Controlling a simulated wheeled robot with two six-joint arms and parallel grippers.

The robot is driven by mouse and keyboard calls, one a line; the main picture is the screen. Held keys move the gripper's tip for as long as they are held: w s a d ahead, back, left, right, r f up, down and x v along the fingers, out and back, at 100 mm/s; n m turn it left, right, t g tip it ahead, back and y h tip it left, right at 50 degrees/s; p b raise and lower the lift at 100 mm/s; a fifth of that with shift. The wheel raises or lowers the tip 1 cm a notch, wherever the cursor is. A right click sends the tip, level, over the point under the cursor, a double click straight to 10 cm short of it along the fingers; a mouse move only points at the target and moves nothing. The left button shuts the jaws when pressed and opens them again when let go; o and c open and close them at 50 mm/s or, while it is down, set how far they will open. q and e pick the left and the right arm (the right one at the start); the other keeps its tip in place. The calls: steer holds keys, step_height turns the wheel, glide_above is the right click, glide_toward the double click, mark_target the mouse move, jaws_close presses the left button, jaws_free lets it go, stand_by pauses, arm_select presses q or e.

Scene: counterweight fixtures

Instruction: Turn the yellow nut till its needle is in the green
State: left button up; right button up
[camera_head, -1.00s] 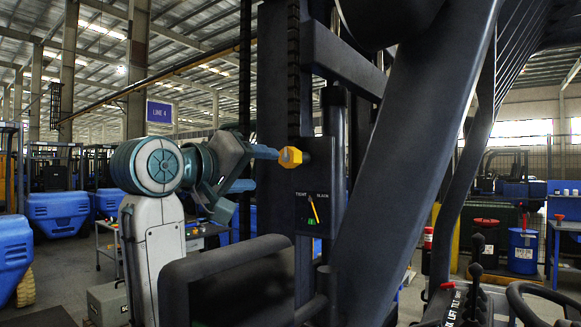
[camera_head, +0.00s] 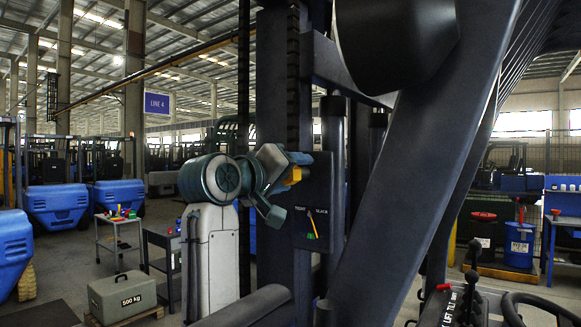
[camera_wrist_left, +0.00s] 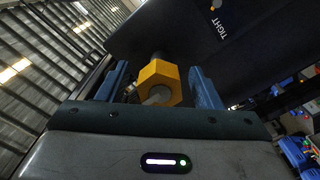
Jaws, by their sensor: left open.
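The yellow hex nut (camera_head: 294,176) sits on the side of a dark upright panel in the head view, partly covered by my left gripper (camera_head: 288,167). In the left wrist view the nut (camera_wrist_left: 160,80) lies between the two blue fingers of my left gripper (camera_wrist_left: 158,85). The fingers are open, with a gap on each side of the nut. My right gripper is not in view.
A thick dark slanted beam (camera_head: 408,170) stands right of the panel. A grey 500 kg block (camera_head: 122,296) sits on a pallet at the lower left. A small cart (camera_head: 118,235) stands behind it. A steering wheel (camera_head: 540,308) is at the lower right.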

arm_select(q)
steer(key=c, duration=1)
steer(key=shift+f+m+b, duration=0.15)
steer(key=shift+m+b, duration=0.45)
steer(key=shift+b, duration=0.15)
steer(key=m+b, duration=0.4)
steer(key=shift+d, duration=0.1)
steer(key=m+b, duration=0.4)
steer(key=m, duration=0.1)
steer(key=shift+m+b, duration=0.5)
steer(key=shift+m, duration=0.4)
steer(key=shift+r, duration=0.2)
